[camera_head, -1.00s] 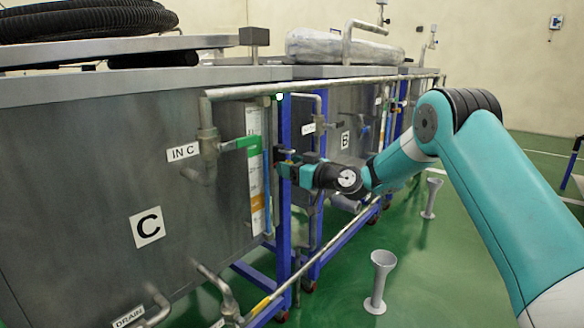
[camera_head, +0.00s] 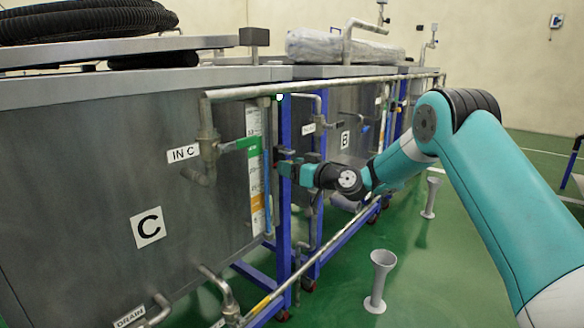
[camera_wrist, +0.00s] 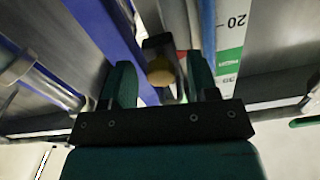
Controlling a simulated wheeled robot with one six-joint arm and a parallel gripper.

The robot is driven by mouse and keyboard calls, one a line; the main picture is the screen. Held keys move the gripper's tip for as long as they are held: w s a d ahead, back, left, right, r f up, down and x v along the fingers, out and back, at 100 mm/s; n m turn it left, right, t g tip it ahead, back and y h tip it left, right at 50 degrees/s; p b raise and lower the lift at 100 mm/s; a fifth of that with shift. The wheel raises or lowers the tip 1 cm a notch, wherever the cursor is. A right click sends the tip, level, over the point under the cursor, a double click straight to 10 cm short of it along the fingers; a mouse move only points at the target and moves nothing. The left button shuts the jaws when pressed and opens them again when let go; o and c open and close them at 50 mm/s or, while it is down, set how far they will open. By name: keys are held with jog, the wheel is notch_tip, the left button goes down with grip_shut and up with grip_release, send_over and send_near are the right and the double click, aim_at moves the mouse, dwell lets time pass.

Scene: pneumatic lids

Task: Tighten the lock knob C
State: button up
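In the wrist view a small round brass-coloured knob (camera_wrist: 160,73), likely lock knob C, sits on the end of a dark block (camera_wrist: 158,44). My gripper (camera_wrist: 160,84) is open, with one teal finger on each side of the knob and visible gaps between. I cannot tell how deep the knob lies between the fingers. In the head view my gripper (camera_head: 287,168) is beside the blue upright, close to the right end of tank C (camera_head: 90,170). The knob cannot be made out there.
A blue frame post (camera_head: 284,215) stands next to my gripper, and a scale strip (camera_head: 254,175) is on the tank. The green floor (camera_head: 460,240) at right is mostly clear.

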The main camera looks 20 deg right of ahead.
jog(key=v, duration=1.7)
jog(key=shift+s, duration=0.15)
jog(key=shift+d+r, duration=0.1)
jog(key=s+a+r+n+g+y, duration=0.1)
jog(key=s+a+n+g, duration=0.1)
jog(key=s+a+g, duration=0.5)
jog(key=s+a+r+n+g, duration=0.2)
jog(key=s+a, duration=0.2)
jog(key=a, duration=0.5)
jog(key=s+m+g+h+p, duration=0.1)
jog(key=s+m+g+h, duration=0.4)
jog(key=s, duration=1.9)
notch_tip(320, 180, up, 33)
jog(key=n+h+p, duration=0.2)
jog(key=p, duration=3.1)
jog(key=shift+w+d+g, duration=0.2)
jog(key=shift+w+g, duration=0.1)
jog(key=shift+w, duration=0.15)
